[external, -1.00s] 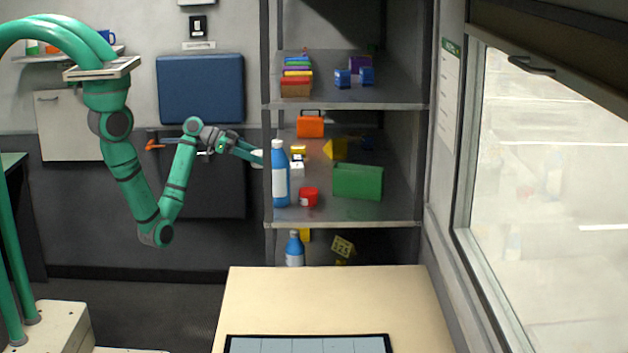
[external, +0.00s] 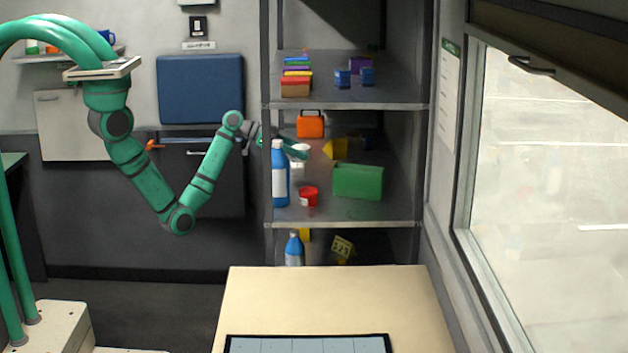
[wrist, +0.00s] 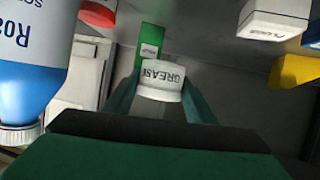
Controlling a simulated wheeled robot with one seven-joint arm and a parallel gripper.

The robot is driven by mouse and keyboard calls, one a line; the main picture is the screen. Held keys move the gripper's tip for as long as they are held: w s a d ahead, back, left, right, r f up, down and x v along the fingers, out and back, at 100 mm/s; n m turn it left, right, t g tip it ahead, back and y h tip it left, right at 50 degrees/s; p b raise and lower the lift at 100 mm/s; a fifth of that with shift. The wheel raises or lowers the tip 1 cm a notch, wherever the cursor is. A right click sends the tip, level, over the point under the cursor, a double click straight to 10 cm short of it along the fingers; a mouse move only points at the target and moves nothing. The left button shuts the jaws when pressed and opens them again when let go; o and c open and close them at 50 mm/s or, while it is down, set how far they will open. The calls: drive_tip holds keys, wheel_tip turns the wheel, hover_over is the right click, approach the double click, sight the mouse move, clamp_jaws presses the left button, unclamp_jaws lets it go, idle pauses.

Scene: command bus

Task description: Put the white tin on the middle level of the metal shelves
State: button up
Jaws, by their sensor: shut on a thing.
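The white tin, lettered GREASE, (wrist: 161,78) is between the fingers of my gripper (wrist: 160,95) in the wrist view, its lettering upside down. My gripper (external: 292,151) is shut on it. In the external view the fingers reach in from the left past the shelf upright, into the middle level of the metal shelves (external: 345,213). The tin shows there only as a small pale patch (external: 301,147) at the fingertips.
The middle level also holds a red tin (external: 308,197), a green box (external: 358,182), an orange case (external: 310,124), a yellow block (external: 336,149) and a white box (external: 298,166). The blue bottle stands close at left in the wrist view (wrist: 28,85). Bare board shows at front right.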

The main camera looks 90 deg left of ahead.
drive_tip(key=shift+w+d+f, duration=0.1)
drive_tip(key=shift+w+d, duration=0.25)
drive_tip(key=shift+w, duration=0.25)
drive_tip(key=shift+w+d+f, duration=0.1)
drive_tip(key=shift+w+d, duration=0.25)
drive_tip(key=shift+w, duration=0.2)
wheel_tip(320, 180, down, 5)
drive_tip(key=shift+w+d+f, duration=0.1)
drive_tip(key=shift+f, duration=2.3)
drive_tip(key=shift+f, duration=0.1)
drive_tip(key=o, duration=1.1)
